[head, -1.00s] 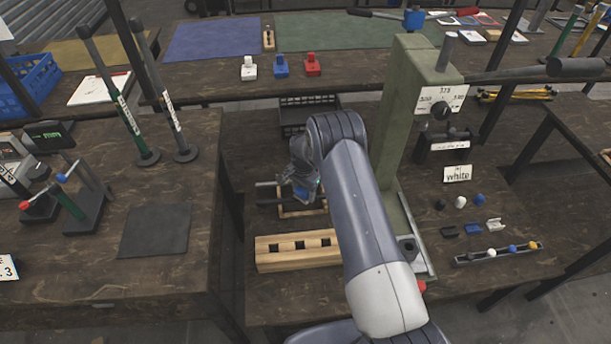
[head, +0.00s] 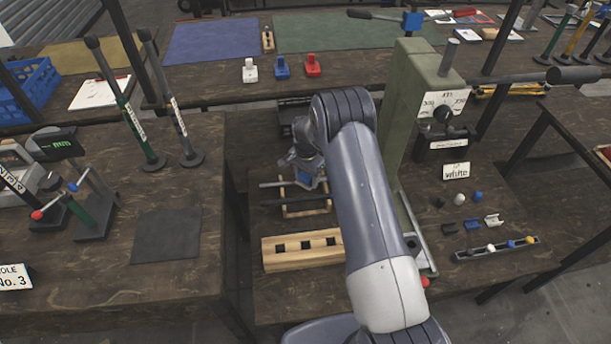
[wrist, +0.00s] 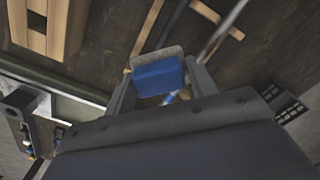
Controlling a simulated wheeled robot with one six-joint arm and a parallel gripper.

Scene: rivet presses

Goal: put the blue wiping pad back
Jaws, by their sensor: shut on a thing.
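The blue wiping pad (wrist: 158,77) is between the two fingers of my gripper (wrist: 160,84) in the wrist view, with a pale layer along its far edge. My gripper is shut on it. In the head view my gripper (head: 306,178) is at the back of the middle bench, beside a small wooden rack (head: 303,204) with dark rods; a bit of blue shows there, and my arm hides part of the area. Whether the pad touches anything below cannot be told.
A wooden block with square holes (head: 301,250) lies in front of the rack. A green press (head: 407,120) stands to the right. A dark crate (head: 289,112) is behind my gripper. A dark mat (head: 166,234) lies on the left bench, mostly clear around it.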

